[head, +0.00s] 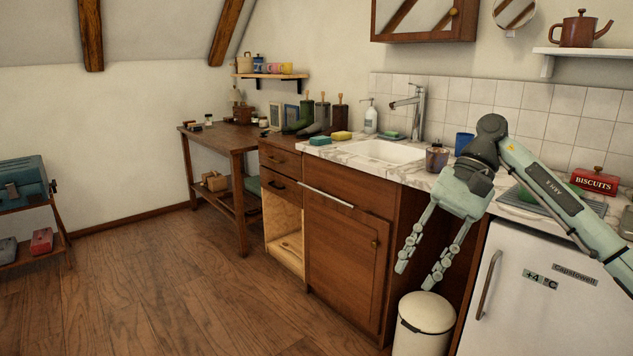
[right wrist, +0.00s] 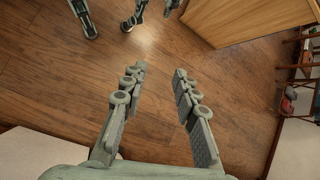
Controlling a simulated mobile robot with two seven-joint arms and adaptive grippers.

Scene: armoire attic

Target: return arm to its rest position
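My right arm comes in from the right in the head view, in front of the fridge and the counter. My right gripper (head: 416,277) hangs in the air with its fingers pointing down, above and in front of the white bin. The fingers are apart with nothing between them. The right wrist view shows the same open gripper (right wrist: 160,72) with bare wood floor beyond it. My left arm does not show in the head view. Some grey jointed parts are cut off at the top left of the right wrist view; I cannot tell whether they are my left gripper.
The bin (head: 425,320) stands below the right gripper, beside the white fridge (head: 540,290). The marble counter (head: 345,158) with sink lies behind it. A red biscuit tin (head: 594,182) is near the forearm. The wood floor (head: 190,290) at left is clear.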

